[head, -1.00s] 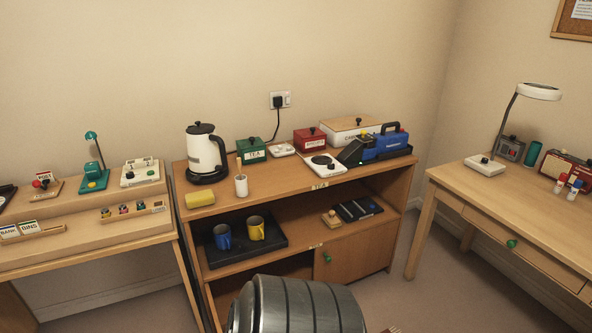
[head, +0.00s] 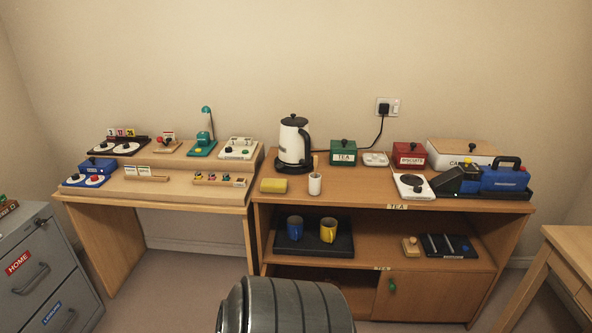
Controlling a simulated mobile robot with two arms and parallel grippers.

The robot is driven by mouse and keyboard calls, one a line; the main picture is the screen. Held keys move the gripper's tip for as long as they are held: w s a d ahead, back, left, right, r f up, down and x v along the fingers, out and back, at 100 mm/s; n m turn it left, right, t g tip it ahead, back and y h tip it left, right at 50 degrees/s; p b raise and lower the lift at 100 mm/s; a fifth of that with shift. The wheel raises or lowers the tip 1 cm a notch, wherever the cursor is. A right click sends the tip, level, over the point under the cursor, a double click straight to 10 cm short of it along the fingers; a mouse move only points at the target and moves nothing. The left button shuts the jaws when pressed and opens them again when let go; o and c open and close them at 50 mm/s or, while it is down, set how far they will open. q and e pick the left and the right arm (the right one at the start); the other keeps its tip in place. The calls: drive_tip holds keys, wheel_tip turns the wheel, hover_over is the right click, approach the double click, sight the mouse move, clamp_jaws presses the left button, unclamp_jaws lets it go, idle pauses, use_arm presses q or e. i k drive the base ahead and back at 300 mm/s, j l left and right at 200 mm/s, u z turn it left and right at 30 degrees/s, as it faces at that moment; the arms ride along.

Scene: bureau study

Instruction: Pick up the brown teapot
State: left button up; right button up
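No brown teapot shows clearly in the head view. A white kettle (head: 292,146) with a black lid and handle stands upright on a black base on top of the tea cabinet (head: 345,199). A blue mug (head: 295,229) and a yellow mug (head: 328,229) stand on a black tray (head: 288,246) on the cabinet's middle shelf. The lower left compartment is dark and partly hidden by a ribbed grey part of my own body. Neither of my grippers is in view.
Green tea box (head: 343,152), red biscuits box (head: 409,155) and blue toolbox (head: 505,176) stand on the cabinet top. A desk (head: 110,196) with small devices is to the left, beside a grey filing cabinet (head: 45,262). Another table's corner (head: 570,240) is at right.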

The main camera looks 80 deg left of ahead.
sight(324, 279)
drive_tip(key=i+u, duration=0.15)
drive_tip(key=u, duration=0.3)
drive_tip(key=i+u, duration=0.15)
drive_tip(key=u, duration=0.3)
drive_tip(key=i+u, duration=0.15)
drive_tip(key=u, duration=0.3)
drive_tip(key=i+l+u, duration=0.1)
drive_tip(key=u, duration=0.3)
drive_tip(key=i+l+u, duration=0.1)
drive_tip(key=u, duration=0.35)
drive_tip(key=i+l+u, duration=0.1)
drive_tip(key=l+u, duration=0.15)
drive_tip(key=u, duration=0.2)
